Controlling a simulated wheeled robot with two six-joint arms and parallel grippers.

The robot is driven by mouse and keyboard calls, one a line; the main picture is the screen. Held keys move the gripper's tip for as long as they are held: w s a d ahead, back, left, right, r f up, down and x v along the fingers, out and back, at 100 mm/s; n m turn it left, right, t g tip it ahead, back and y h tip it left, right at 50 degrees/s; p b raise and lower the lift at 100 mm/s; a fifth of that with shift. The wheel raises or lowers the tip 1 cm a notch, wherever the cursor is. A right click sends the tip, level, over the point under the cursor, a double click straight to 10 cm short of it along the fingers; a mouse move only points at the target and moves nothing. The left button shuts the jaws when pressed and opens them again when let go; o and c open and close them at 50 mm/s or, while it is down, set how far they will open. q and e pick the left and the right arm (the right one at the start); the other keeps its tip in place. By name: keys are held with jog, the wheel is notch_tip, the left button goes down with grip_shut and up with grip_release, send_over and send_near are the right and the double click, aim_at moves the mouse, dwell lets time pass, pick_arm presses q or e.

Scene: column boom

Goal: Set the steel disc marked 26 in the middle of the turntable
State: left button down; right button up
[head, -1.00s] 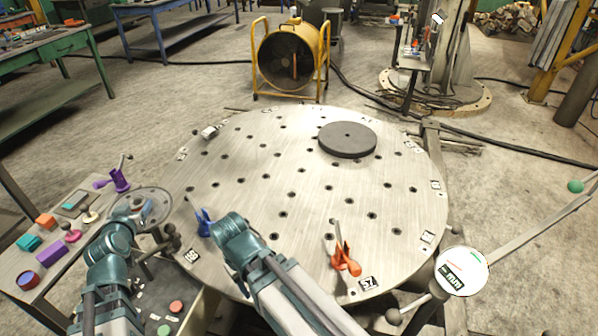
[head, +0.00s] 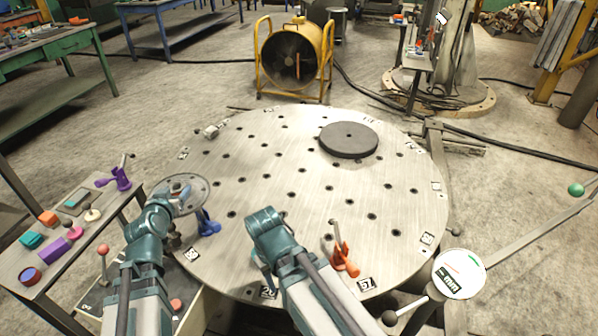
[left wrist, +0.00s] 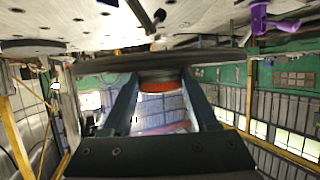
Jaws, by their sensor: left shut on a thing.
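A flat grey steel disc (head: 197,195) is held in my left gripper (head: 174,199) over the left edge of the turntable (head: 290,170). I cannot read a number on it. In the left wrist view the disc (left wrist: 95,65) shows edge-on, and the two fingers close on a round, orange-banded part (left wrist: 158,86) at its middle. The turntable is a large round plate with rows of holes; its middle is bare. My right arm reaches over its near side, and the right gripper (head: 262,258) is mostly hidden behind its own wrist.
A dark round plate (head: 348,140) lies on the turntable's far right. A blue clamp (head: 208,224) and an orange clamp (head: 343,262) stand near its front edge, a small block (head: 210,132) at its far left. A side table (head: 60,235) with coloured parts stands left.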

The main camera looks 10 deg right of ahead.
pick_arm(q)
jog(key=shift+r, duration=0.15)
pick_arm(e)
jog(key=shift+r, duration=0.1)
pick_arm(q)
notch_tip(320, 180, up, 9)
jog(key=p, duration=0.9)
pick_arm(e)
notch_tip(320, 180, up, 9)
